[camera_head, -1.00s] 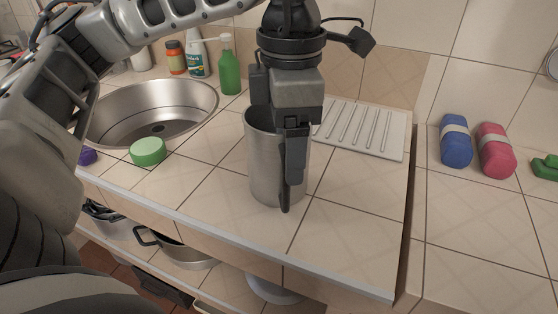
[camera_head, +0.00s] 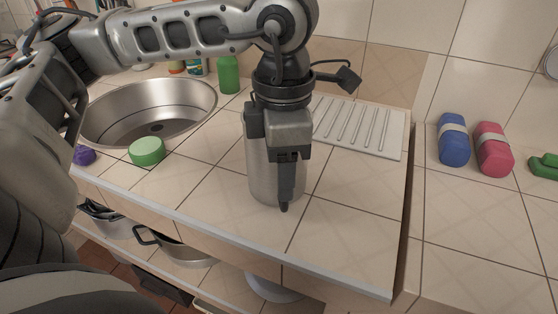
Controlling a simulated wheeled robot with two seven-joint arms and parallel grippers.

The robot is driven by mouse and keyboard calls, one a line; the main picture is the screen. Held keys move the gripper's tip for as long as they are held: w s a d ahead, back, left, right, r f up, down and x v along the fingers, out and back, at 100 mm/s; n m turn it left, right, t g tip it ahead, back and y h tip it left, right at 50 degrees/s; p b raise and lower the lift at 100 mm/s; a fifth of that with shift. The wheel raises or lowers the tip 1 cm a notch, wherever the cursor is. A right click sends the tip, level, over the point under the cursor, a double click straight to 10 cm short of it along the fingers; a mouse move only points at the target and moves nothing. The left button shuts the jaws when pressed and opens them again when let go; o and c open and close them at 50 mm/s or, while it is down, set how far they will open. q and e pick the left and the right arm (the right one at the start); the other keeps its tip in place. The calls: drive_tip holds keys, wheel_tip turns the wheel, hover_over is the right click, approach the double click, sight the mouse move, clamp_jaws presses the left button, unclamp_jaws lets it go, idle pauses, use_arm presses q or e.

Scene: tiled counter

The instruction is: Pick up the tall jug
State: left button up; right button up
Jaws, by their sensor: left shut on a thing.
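The tall jug (camera_head: 261,180) is a brushed metal cylinder. It stands upright on the tiled counter near its front edge, right of the sink. My left gripper (camera_head: 284,190) points straight down over it and is shut on the jug. One finger runs down the front of the jug's outer wall. The other finger is hidden, and the gripper body covers most of the jug's rim. My right gripper is not in view.
A green bottle (camera_head: 229,75) stands behind. A white ribbed drainboard (camera_head: 362,128) is back right. Blue (camera_head: 454,140) and pink (camera_head: 494,150) objects lie far right. The counter's front right is clear.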

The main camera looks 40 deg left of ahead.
use_arm(q)
drive_tip(key=shift+r, duration=0.1)
drive_tip(key=shift+r, duration=0.5)
drive_tip(key=r, duration=0.2)
drive_tip(key=shift+s+d+r, duration=0.1)
drive_tip(key=shift+d+r, duration=0.15)
drive_tip(key=shift+r, duration=0.05)
drive_tip(key=s+d+r+b, duration=0.1)
drive_tip(key=s+d+r, duration=0.8)
drive_tip(key=s, duration=0.1)
drive_tip(key=shift+d+r, duration=0.15)
drive_tip(key=o, duration=0.8)
drive_tip(key=c, duration=0.6)
